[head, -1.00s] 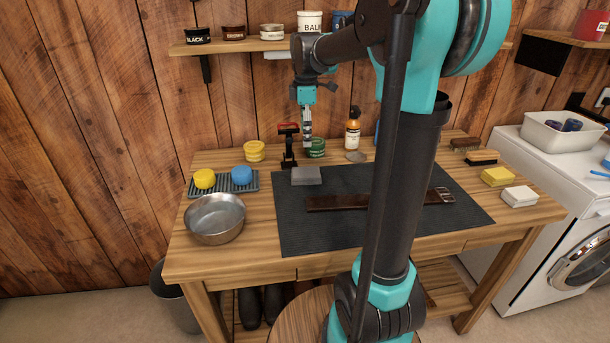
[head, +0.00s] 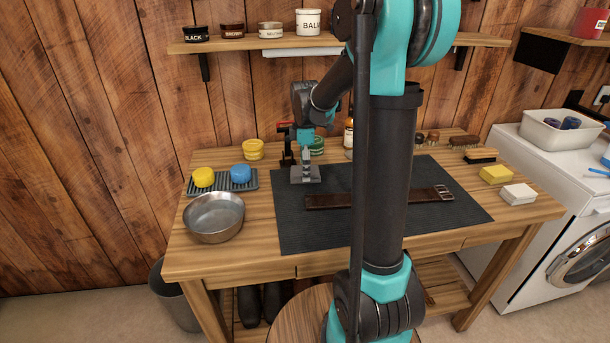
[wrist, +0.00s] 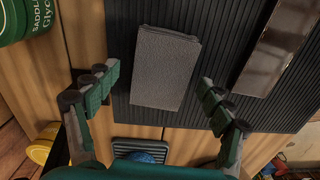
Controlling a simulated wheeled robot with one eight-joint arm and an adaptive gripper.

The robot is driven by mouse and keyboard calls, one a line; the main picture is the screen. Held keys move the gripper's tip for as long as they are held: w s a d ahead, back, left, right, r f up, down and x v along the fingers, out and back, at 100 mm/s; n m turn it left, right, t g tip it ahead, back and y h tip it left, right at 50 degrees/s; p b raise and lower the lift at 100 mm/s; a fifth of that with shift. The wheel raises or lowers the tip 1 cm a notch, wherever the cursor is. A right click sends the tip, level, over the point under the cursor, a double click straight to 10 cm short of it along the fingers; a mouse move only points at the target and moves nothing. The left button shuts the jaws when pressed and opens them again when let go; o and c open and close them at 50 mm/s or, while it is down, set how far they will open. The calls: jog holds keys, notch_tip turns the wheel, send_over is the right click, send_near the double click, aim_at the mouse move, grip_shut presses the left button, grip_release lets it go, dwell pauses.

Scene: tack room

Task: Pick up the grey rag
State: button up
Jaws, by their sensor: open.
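The grey rag (head: 315,179) is a folded flat rectangle on the back left of the dark ribbed mat (head: 290,225). In the head view my gripper (head: 304,172) is right over it and hides part of it. In the wrist view the rag (wrist: 165,68) lies between the spread fingertips of my gripper (wrist: 160,77), with a gap on each side. My gripper is open and empty. I cannot tell from these views how far above the mat the fingertips are.
A brown leather strap (head: 330,201) lies on the mat. A red-and-black tool (head: 287,145) and green tin (head: 316,145) stand close behind the rag. A ribbed tray with sponges (head: 222,188) and metal bowl (head: 214,215) are left. The mat's front is clear.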

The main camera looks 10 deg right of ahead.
jog(key=shift+f, duration=0.15)
jog(key=c, duration=1.1)
jog(key=shift+c, duration=0.2)
